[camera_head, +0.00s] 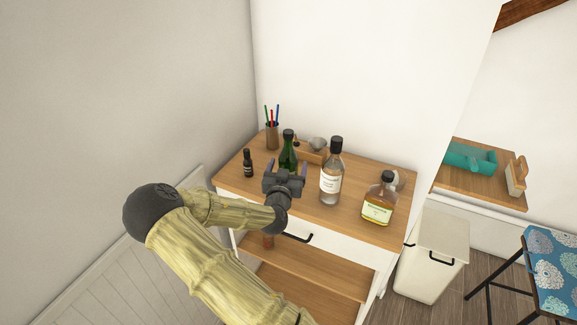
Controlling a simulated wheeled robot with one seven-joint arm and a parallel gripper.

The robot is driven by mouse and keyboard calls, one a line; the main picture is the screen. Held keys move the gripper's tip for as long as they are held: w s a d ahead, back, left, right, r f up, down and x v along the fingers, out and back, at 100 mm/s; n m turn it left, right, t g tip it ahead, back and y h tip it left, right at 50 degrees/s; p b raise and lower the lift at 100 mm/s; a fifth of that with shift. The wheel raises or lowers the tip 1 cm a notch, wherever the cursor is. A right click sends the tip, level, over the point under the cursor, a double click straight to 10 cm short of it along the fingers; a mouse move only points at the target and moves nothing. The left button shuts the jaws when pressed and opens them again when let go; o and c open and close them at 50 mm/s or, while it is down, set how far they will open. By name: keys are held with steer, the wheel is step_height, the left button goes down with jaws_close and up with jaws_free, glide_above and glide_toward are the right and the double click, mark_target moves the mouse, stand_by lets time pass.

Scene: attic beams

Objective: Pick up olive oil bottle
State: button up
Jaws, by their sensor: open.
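A dark green bottle (288,150) with a black cap stands upright on the wooden-topped cabinet (235,182); it looks most like the olive oil bottle, though no label on it can be read. My gripper (285,172) is open, in front of the green bottle, with its fingers pointing toward it. The gripper hides the bottle's lower part, so I cannot tell whether the fingers are around it or short of it.
A tall clear bottle (332,175) stands close right of my gripper. A small dark bottle (248,164) is to the left. A white bin (432,255) stands right of the cabinet.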

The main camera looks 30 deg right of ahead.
mark_target(287, 139)
steer(key=c, duration=1.5)
steer(key=shift+o, duration=0.2)
steer(key=shift+r, duration=0.2)
step_height(287, 139, up, 10)
steer(key=shift+f, duration=0.1)
